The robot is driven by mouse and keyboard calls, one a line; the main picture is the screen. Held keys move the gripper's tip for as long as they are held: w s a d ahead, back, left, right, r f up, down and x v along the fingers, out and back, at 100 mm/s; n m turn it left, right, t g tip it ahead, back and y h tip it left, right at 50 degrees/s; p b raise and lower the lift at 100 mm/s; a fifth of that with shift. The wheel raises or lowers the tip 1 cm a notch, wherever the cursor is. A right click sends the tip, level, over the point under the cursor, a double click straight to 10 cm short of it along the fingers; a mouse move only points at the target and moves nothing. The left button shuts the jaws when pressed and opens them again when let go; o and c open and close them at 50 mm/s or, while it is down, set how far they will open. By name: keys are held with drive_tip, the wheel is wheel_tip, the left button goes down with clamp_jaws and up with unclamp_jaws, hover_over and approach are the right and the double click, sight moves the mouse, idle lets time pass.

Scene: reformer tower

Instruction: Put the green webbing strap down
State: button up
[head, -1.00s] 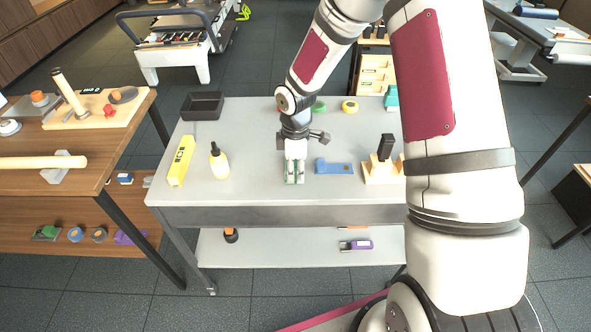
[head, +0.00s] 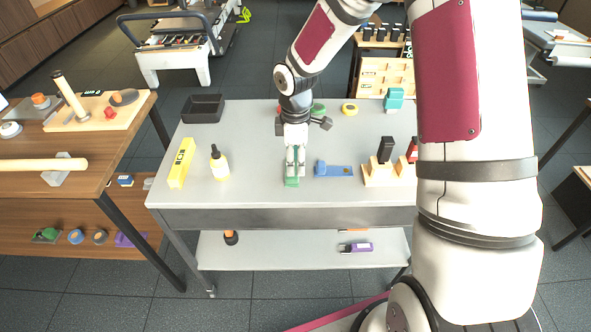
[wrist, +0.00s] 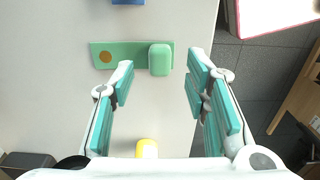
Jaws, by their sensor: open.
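The green webbing strap (wrist: 118,54) lies flat on the grey bench top near its front edge. It shows as a green strip with a round brown spot and a raised, lighter green block (wrist: 160,59). In the head view the strap (head: 291,183) is partly hidden by my gripper (head: 295,165). In the wrist view my gripper (wrist: 161,66) is open, with its teal-padded fingers apart on either side of the block end. I cannot tell how high the fingertips are above the strap.
A blue tool (head: 335,170) lies to the right, beside a wooden holder (head: 380,174). A black tray (head: 203,108) is at the back left. Bench top (head: 250,140) around the gripper is mostly clear.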

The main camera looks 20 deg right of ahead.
drive_tip(key=s+d+r+m+t+h, duration=0.1)
drive_tip(key=s+r+m, duration=0.15)
drive_tip(key=r, duration=0.55)
drive_tip(key=s+r+m, duration=0.1)
drive_tip(key=s+r, duration=0.2)
drive_tip(key=r, duration=0.5)
drive_tip(key=s+r+m+t, duration=0.1)
drive_tip(key=s+r+m, duration=0.2)
drive_tip(key=s, duration=0.4)
drive_tip(key=s+r+m+t, duration=0.1)
drive_tip(key=s+r+m, duration=0.3)
drive_tip(key=s, duration=0.3)
drive_tip(key=s+r+m+t+y, duration=0.1)
drive_tip(key=s+r+m, duration=0.3)
drive_tip(key=s, duration=0.4)
drive_tip(key=shift+s+a, duration=0.1)
